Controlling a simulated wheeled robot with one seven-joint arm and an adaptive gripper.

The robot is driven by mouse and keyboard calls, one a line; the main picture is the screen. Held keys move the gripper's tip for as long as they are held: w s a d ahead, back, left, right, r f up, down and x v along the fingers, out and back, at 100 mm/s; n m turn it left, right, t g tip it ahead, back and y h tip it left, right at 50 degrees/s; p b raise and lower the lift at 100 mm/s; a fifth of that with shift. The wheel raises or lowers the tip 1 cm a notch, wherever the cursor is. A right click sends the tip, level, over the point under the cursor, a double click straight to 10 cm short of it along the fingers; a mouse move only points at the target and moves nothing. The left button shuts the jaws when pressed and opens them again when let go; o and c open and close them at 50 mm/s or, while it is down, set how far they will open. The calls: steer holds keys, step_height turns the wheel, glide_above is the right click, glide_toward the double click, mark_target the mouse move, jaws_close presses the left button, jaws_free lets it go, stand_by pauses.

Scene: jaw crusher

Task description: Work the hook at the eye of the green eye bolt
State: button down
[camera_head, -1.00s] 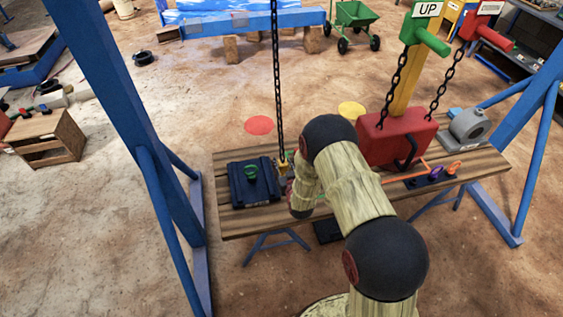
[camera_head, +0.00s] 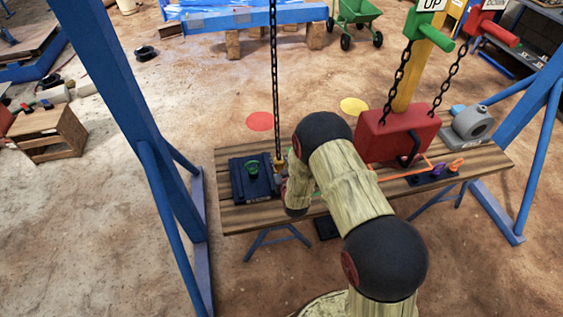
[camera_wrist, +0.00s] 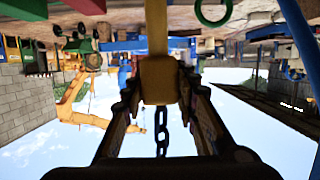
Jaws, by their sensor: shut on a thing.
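The green eye bolt (camera_head: 252,167) stands on a dark blue plate (camera_head: 240,187) at the left of the wooden bench. Its green ring also shows in the wrist view (camera_wrist: 213,12), up and to the right of my gripper. My gripper (camera_wrist: 160,88) is shut on the yellow hook block (camera_wrist: 158,78), which hangs on a dark chain (camera_wrist: 162,130). In the head view the hook block (camera_head: 280,163) is just right of the eye bolt, apart from it. My arm hides most of the gripper there. The hook's tip cannot be made out.
The wooden bench (camera_head: 235,218) stands between blue frame legs (camera_head: 128,120). A red block (camera_head: 398,136) with a yellow post, a grey housing (camera_head: 473,122) and small purple and orange parts (camera_head: 446,168) are on its right.

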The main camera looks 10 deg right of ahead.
steer(key=a+b, duration=0.1)
steer(key=a, duration=0.9)
steer(key=shift+s+r+b, duration=0.2)
steer(key=shift+s+b, duration=0.05)
steer(key=shift+b, duration=0.1)
stand_by(1.1)
steer(key=shift+w+a, duration=0.1)
steer(key=shift+r+b+x, duration=0.2)
steer(key=shift+b+x, duration=1.1)
steer(key=shift+x, duration=0.85)
steer(key=shift+w, duration=0.2)
steer(key=w+b, duration=0.1)
steer(key=w, duration=0.2)
steer(key=shift+r+b, duration=0.15)
steer(key=shift+b, duration=0.2)
steer(key=shift+w+r, duration=0.15)
